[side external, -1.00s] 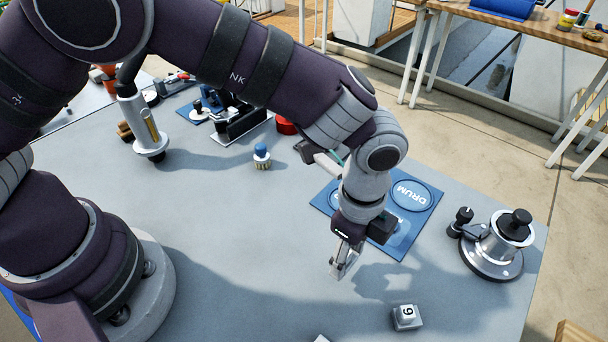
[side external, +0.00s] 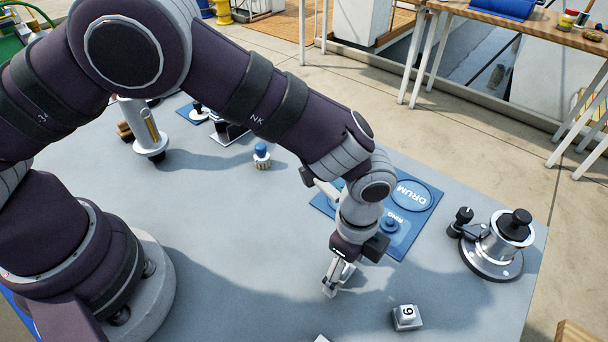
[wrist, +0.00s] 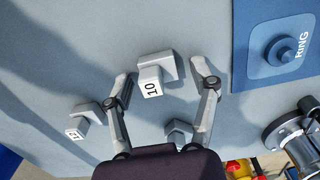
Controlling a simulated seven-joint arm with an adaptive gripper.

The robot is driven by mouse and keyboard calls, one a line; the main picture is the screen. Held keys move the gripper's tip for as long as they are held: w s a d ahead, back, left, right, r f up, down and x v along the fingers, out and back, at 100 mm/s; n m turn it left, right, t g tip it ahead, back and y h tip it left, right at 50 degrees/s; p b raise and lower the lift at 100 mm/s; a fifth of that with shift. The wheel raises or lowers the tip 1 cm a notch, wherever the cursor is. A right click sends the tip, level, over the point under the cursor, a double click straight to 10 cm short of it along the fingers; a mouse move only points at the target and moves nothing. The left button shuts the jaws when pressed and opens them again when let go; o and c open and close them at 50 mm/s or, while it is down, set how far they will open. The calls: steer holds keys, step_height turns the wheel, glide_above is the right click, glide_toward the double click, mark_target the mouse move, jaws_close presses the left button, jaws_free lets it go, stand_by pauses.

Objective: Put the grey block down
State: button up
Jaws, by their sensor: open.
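A grey block numbered 10 (wrist: 154,72) shows in the wrist view between the fingertips of my gripper (wrist: 164,74), with gaps on both sides. My gripper is open. In the side external view my gripper (side external: 336,280) is low over the grey table, left of a grey block numbered 9 (side external: 407,318). Its fingers largely hide what is between them there. The wrist view also shows another numbered grey block (wrist: 84,120) at left and a partly hidden one (wrist: 178,132) close to my gripper's base. Whether block 10 touches the table is hard to tell.
A blue mat (side external: 425,222) with DRUM and RING spots lies behind my gripper, with a blue ringed part on RING. A silver winch (side external: 492,248) stands at right. A small blue-topped brush (side external: 262,156) stands further back. The table's middle is clear.

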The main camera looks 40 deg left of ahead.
step_height(320, 180, up, 12)
steer(key=a+r+n+t+h, duration=0.1)
steer(key=a+r+n+t, duration=0.1)
steer(key=a+r+n, duration=0.8)
steer(key=s+a+n+t, duration=0.1)
steer(key=s+a+n, duration=0.2)
steer(key=a, duration=0.3)
steer(key=s+a+f+n+t+y, duration=0.1)
steer(key=s+a+n+t, duration=0.1)
steer(key=a+n, duration=0.3)
steer(key=shift+s+a+t, duration=0.3)
steer(key=shift+s+a, duration=0.15)
steer(key=shift+s, duration=0.3)
steer(key=shift+f, duration=0.1)
